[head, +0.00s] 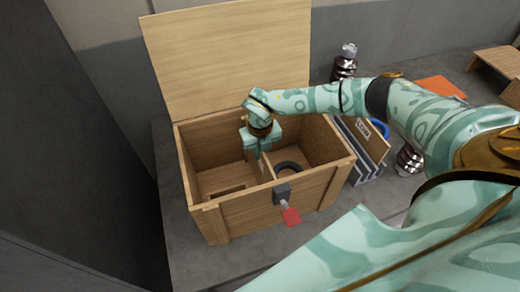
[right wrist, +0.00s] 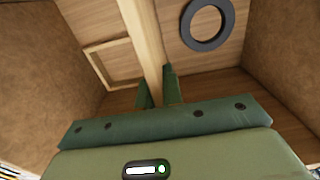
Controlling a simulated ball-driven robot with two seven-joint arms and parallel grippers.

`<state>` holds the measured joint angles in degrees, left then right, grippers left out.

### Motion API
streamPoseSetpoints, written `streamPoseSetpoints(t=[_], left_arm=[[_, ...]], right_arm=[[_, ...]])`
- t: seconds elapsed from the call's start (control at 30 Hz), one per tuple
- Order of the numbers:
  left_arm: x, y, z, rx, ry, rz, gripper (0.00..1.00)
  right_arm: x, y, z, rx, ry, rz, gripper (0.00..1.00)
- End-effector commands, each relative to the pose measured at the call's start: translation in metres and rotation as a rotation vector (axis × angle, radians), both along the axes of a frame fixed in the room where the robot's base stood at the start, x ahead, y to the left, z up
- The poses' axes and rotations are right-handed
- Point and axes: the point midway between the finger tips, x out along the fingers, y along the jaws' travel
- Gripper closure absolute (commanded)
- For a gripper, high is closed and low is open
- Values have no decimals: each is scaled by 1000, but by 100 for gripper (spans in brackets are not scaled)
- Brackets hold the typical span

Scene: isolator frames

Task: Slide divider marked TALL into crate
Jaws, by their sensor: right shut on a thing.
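The wooden crate (head: 262,208) stands open on the bench, its lid (head: 230,55) raised at the back. My right gripper (head: 262,152) reaches down inside the crate and is shut on a thin light-wood divider (head: 268,170). In the right wrist view the divider (right wrist: 143,45) runs edge-on between the fingertips (right wrist: 160,92). It stands between a black ring (right wrist: 206,24) and a small wooden frame (right wrist: 114,62) on the crate floor. Its marking is not visible, and I cannot tell whether it is fully seated. My left gripper is not in view.
A rack right of the crate holds several panels, one marked LOW (head: 363,130), beside a blue ring (head: 380,128). Ribbed insulators stand behind (head: 345,62) and right (head: 408,160). A latch (head: 282,193) with a red tag (head: 291,216) hangs on the crate front.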

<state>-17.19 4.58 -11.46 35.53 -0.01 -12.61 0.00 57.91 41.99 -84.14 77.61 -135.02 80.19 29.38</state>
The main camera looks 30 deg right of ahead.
Motion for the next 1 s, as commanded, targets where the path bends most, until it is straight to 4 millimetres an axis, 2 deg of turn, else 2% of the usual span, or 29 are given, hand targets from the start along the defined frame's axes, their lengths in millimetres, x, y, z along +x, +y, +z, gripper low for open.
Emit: streamPoseSetpoints(t=[0.3, 0.33, 0.4, 0.7, 0.87, 1.0], left_arm=[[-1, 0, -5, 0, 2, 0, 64], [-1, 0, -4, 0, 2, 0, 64], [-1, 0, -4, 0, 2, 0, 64], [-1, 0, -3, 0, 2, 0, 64], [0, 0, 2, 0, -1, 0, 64], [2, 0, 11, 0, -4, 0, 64]], right_arm=[[0, 0, -8, 1, 0, 0, 100], [0, 0, -7, 1, -1, 0, 84], [0, 0, -7, 1, -1, 0, 67], [0, 0, -6, 0, 0, 0, 67], [1, 0, 15, 0, -3, 1, 67], [1, 0, 52, 1, -6, 1, 67]])
